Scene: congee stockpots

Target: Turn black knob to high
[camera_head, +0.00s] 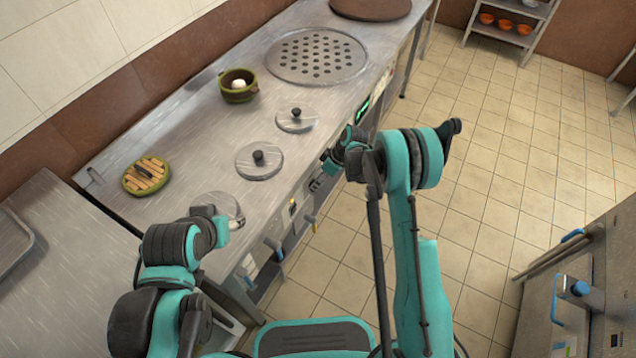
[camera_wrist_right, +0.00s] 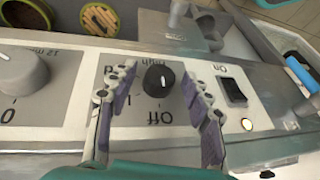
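The black knob (camera_wrist_right: 158,80) is on the metal front panel in the right wrist view, with printed labels around it that appear upside down, "Off" below it. A pale mark shows on its face. My right gripper (camera_wrist_right: 160,112) is open, with one finger on each side of the knob and visible gaps between. In the head view my right gripper (camera_head: 326,172) is at the counter's front edge, and the knob cannot be made out there. My left gripper (camera_head: 217,222) is over the near part of the counter; its fingers are not clear.
Beside the knob are a black rocker switch (camera_wrist_right: 233,90), a lit indicator (camera_wrist_right: 247,124) and a larger grey knob (camera_wrist_right: 22,72). The tiled floor (camera_head: 500,170) to the right is open.

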